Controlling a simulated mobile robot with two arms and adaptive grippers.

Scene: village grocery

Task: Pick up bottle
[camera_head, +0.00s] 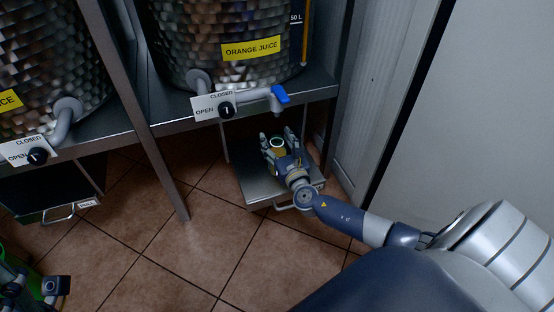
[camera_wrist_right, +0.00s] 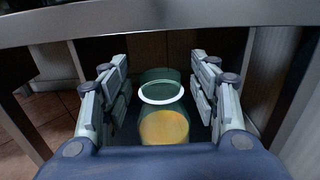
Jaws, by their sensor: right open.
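The bottle (camera_head: 277,143) is greenish glass with a pale ring near its mouth and orange-yellow contents. It stands on the metal tray under the juice tap. In the right wrist view the bottle (camera_wrist_right: 162,115) is between the two fingers of my right gripper (camera_wrist_right: 162,85). Gaps show on both sides, so the fingers look apart from it. My right gripper (camera_head: 279,138) is open around the bottle, and its lower part is hidden by the hand. At the lower left edge of the head view, dark mechanical parts, possibly my left gripper (camera_head: 30,287), show beside something green.
A steel tank labelled orange juice (camera_head: 250,47) stands on the shelf above. Its blue-handled tap (camera_head: 278,97) hangs just above the bottle. The shelf edge and a metal leg (camera_head: 165,165) frame the space. The tray (camera_head: 252,187) has a front handle. Tiled floor in front is clear.

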